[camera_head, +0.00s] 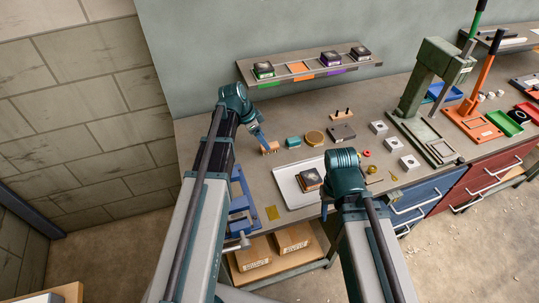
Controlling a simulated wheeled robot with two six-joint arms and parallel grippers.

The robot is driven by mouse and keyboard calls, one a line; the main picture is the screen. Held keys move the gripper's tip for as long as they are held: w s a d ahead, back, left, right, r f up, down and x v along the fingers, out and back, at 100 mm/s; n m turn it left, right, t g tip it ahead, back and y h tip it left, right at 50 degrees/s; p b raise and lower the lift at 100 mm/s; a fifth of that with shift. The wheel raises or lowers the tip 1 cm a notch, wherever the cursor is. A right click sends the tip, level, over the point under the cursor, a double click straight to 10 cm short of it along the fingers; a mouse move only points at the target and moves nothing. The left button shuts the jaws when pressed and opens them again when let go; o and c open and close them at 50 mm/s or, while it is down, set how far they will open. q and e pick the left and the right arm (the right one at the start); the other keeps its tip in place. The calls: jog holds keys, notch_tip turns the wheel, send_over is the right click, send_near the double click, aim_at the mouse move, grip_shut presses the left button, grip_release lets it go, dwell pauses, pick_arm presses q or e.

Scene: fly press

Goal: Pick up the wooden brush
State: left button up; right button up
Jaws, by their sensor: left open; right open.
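A small tan wooden piece, which looks like the wooden brush (269,148), lies on the bench top towards its left end. My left gripper (263,141) points down right at it, with its tips at or just above the wood. The gripper is open; I cannot tell whether the tips touch the piece, and they hide part of it. My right gripper (325,211) is open near the front edge of the bench, beside a light tray, well apart from the brush. My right wrist hides part of that tray.
The light tray (290,190) holds a dark-topped block (310,178). A shelf (330,70) hangs behind. A green press (425,90) stands to the right. The bench behind the brush is mostly clear.

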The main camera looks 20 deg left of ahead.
pick_arm(q)
jog(key=shift+w+b+x, duration=0.2)
jog(key=shift+b+x, duration=1.05)
jog(key=shift+x, duration=0.35)
jog(key=shift+w+b+x, duration=0.15)
jog(key=shift+b+x, duration=1.1)
jog(key=shift+x, duration=0.35)
jog(key=shift+r, duration=0.2)
jog(key=shift+c, duration=0.3)
grip_shut()
